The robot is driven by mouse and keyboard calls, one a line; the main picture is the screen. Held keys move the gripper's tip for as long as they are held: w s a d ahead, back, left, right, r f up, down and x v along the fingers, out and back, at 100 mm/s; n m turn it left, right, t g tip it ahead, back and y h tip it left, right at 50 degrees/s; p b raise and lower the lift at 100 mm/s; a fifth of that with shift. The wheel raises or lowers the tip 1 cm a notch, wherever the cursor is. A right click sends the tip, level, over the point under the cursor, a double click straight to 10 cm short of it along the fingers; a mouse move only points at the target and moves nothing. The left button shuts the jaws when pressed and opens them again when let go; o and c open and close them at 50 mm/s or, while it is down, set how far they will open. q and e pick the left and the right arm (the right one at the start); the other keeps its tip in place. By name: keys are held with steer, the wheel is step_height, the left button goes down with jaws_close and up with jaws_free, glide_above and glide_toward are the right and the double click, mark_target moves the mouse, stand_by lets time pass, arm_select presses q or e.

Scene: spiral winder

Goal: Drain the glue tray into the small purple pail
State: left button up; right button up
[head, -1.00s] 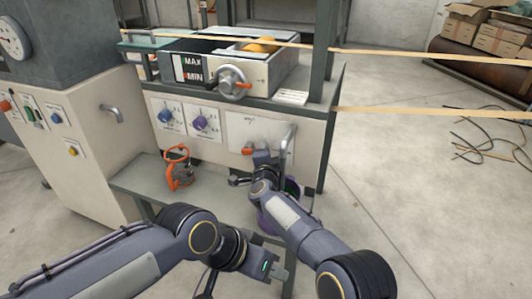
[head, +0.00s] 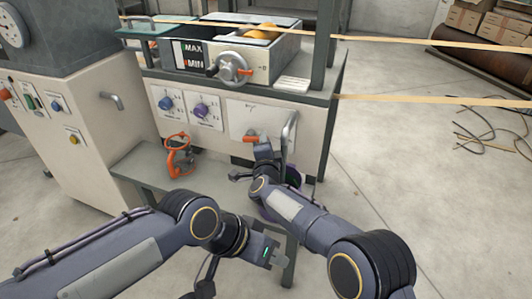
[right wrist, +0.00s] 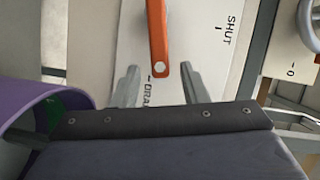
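The glue tray (head: 286,52) sits on top of the machine, with a MAX/MIN gauge on its front. The orange drain lever (head: 251,138) on the white panel below also shows in the right wrist view (right wrist: 157,35), with its near end close to the "DRA..." lettering. My right gripper (head: 262,152) is open close to the panel; its fingers (right wrist: 160,85) are spread, with the lever's end just beyond them. The purple pail (right wrist: 22,108) shows green inside and is mostly hidden by my right arm in the head view. My left gripper (head: 276,247) is low in front; its fingers are unclear.
A grey bent pipe (head: 290,132) comes off the panel beside my right gripper. An orange clamp-like tool (head: 179,158) stands on the grey shelf (head: 140,168) to the left. A handwheel (head: 233,68) projects above.

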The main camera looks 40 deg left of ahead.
steer(key=shift+v, duration=2.4)
steer(key=shift+r, duration=0.1)
